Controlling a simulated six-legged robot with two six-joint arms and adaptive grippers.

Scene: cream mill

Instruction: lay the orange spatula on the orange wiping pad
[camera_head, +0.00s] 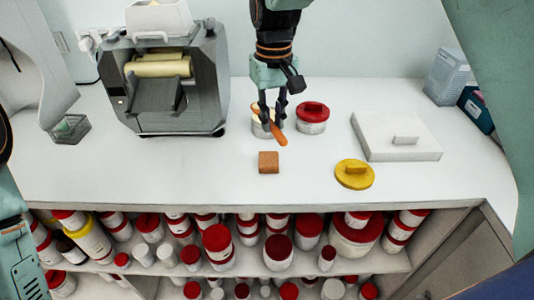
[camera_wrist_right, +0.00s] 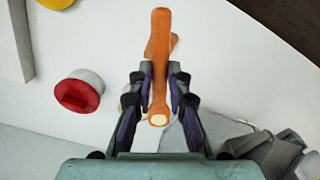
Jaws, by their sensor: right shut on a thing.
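The orange spatula (camera_head: 279,134) is held between the fingers of my right gripper (camera_head: 272,102), above the white counter. In the right wrist view the spatula (camera_wrist_right: 160,45) runs lengthwise between the fingertips (camera_wrist_right: 160,78). The orange wiping pad (camera_head: 268,162) is a small brownish-orange block on the counter, just in front of and slightly left of the spatula. In the wrist view only an edge of the pad (camera_wrist_right: 174,41) shows behind the spatula. Whether the spatula touches the pad cannot be told. My left gripper is out of view.
An open white jar (camera_head: 258,125) stands behind the gripper, and a red-lidded jar (camera_head: 312,113) stands right of it. A yellow round pad (camera_head: 354,174) and a white slab (camera_head: 390,145) lie to the right. A grey roller mill (camera_head: 165,95) stands left. Counter left of the pad is clear.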

